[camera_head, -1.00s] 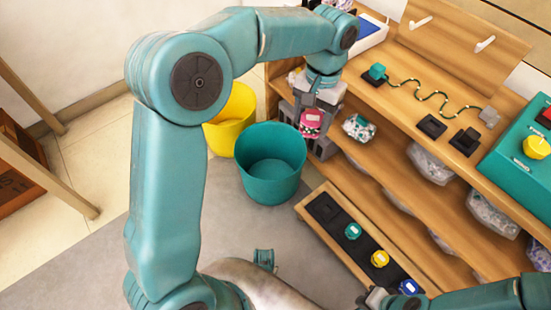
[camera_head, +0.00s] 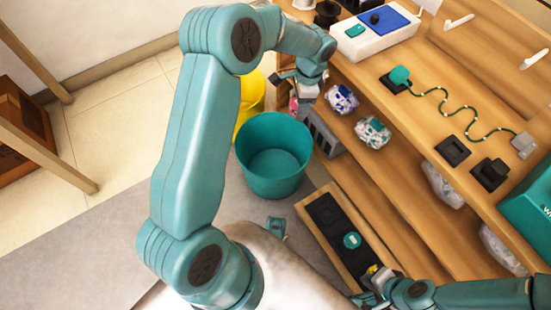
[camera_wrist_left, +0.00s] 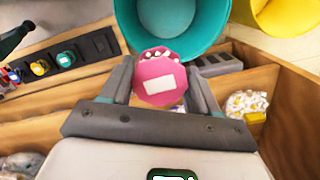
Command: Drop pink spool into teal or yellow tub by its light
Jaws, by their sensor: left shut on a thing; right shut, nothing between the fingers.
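My left gripper (camera_head: 300,97) is shut on the pink spool (camera_head: 294,104), which has a white label in the left wrist view (camera_wrist_left: 157,80). The yellow tub (camera_head: 250,96) stands behind the teal one, partly hidden by my left arm. In the wrist view the spool overlaps the teal tub's near edge (camera_wrist_left: 172,45), and the yellow tub (camera_wrist_left: 285,15) is at top right. My right gripper (camera_head: 372,284) is shut and empty at the spool rack. I cannot tell which light is lit.
A rack (camera_head: 310,212) holds a teal spool (camera_head: 352,240) and a yellow spool (camera_head: 372,270), partly covered by my right gripper. The wooden shelf (camera_head: 440,115) on the right carries a teal piece (camera_head: 400,75) on a cord and black bases. Wrapped bundles (camera_head: 372,132) sit below.

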